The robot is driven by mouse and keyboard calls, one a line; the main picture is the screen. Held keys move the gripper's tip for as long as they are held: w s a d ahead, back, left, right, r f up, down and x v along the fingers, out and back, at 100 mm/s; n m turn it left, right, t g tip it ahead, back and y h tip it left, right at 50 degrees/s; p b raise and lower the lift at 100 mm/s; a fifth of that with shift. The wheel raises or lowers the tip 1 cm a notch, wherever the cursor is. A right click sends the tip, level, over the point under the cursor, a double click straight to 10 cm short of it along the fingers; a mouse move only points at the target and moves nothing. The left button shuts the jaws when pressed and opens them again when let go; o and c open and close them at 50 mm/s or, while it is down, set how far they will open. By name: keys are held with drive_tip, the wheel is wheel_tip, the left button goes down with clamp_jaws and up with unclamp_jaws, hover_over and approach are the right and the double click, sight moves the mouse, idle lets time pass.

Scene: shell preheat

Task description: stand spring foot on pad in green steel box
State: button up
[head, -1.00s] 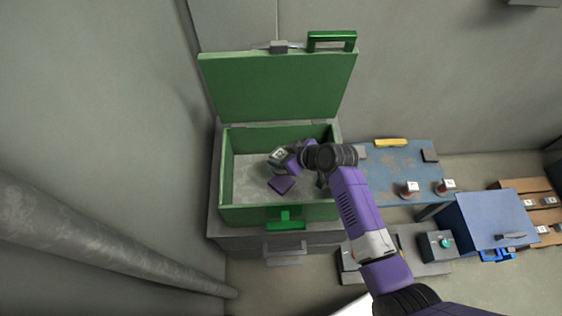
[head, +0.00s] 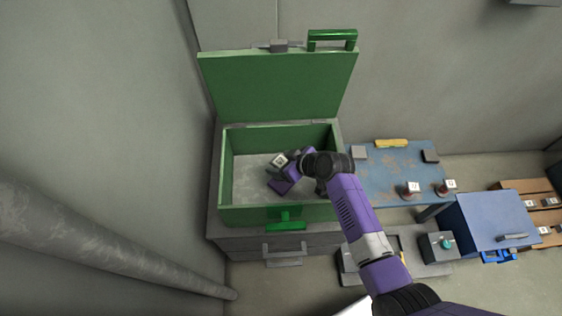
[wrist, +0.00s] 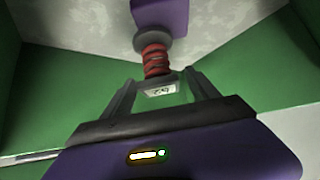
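The green steel box (head: 275,213) stands open, its lid tipped up at the back. A purple pad (head: 281,187) lies on its grey floor and shows at the top of the wrist view (wrist: 160,12). The spring foot has a white-labelled cap (head: 279,160), a red spring (wrist: 154,57) and a dark disc base. In the wrist view the disc overlaps the pad's near edge; full contact cannot be told. My gripper (wrist: 160,84) is inside the box, its fingers on either side of the cap with gaps showing. In the head view it is beside the cap (head: 282,172).
A blue table (head: 385,175) at the right carries two more spring feet (head: 411,188), a yellow bar (head: 391,143) and dark blocks. A blue cabinet (head: 495,220) stands further right. The box walls and raised lid (head: 275,88) surround my gripper. The box floor's left side is clear.

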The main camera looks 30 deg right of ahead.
drive_tip(key=shift+r, duration=0.1)
drive_tip(key=shift+s+r, duration=0.15)
drive_tip(key=shift+r, duration=0.05)
drive_tip(key=p+v, duration=0.1)
drive_tip(key=v, duration=1)
drive_tip(key=shift+s+d+r, duration=0.2)
drive_tip(key=shift+r, duration=0.05)
drive_tip(key=w+d+r+m+t+h, duration=0.2)
drive_tip(key=w+d+r+m, duration=0.1)
drive_tip(key=r, duration=0.1)
drive_tip(key=s+d+r+m+t+h, duration=0.2)
drive_tip(key=s+r+m+t+h, duration=0.1)
drive_tip(key=s+r+t, duration=0.15)
drive_tip(key=s+a+r, duration=0.3)
drive_tip(key=s, duration=0.7)
drive_tip(key=s+a+r+n+y, duration=0.1)
drive_tip(key=s+a+r, duration=0.2)
drive_tip(key=s, duration=0.7)
drive_tip(key=s+a+r, duration=0.3)
drive_tip(key=s+r, duration=0.1)
drive_tip(key=s, duration=0.6)
drive_tip(key=shift+a+y, duration=0.3)
